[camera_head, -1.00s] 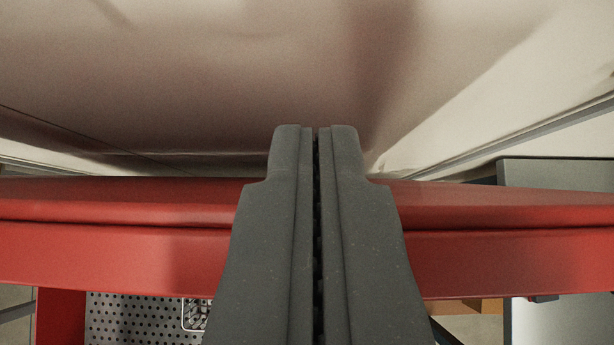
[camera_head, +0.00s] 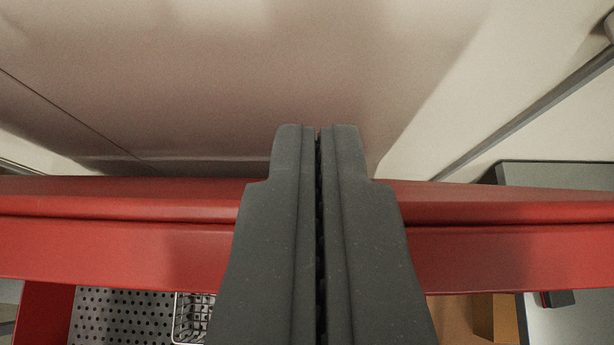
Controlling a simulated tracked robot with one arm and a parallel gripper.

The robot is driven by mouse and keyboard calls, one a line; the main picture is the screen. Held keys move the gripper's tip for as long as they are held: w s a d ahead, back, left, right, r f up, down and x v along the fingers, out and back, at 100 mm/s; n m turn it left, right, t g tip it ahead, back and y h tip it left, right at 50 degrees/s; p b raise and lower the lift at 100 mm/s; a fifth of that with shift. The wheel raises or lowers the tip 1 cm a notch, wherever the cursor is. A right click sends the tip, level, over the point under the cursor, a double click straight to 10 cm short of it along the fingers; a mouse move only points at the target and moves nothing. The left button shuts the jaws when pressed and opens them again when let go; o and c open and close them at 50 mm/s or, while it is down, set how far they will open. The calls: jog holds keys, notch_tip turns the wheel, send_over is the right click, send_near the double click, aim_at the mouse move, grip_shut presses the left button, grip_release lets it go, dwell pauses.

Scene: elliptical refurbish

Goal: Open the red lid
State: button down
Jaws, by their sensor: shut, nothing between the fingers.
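The red lid (camera_head: 120,246) spans the whole width of the view as a long red band with a seam running along it. My gripper (camera_head: 317,130) is shut and empty, its two dark grey fingers pressed together. The fingers cross in front of the middle of the red band, and their tips reach just above its upper edge. I cannot tell whether the fingertips touch the lid. The part of the lid behind the fingers is hidden.
A pale wall (camera_head: 200,80) fills the upper view behind the lid. Below the band are a perforated grey panel (camera_head: 120,315), a wire basket (camera_head: 190,318) and an orange-brown block (camera_head: 497,318). A grey box-like surface (camera_head: 555,174) stands at the right.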

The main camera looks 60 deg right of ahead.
jog(key=a+b, duration=0.1)
jog(key=s+a+f+b, duration=0.1)
jog(key=shift+s+a+f+h, duration=0.15)
jog(key=shift+s+a+h, duration=0.05)
jog(key=shift+a+h, duration=0.15)
jog(key=shift+d, duration=0.1)
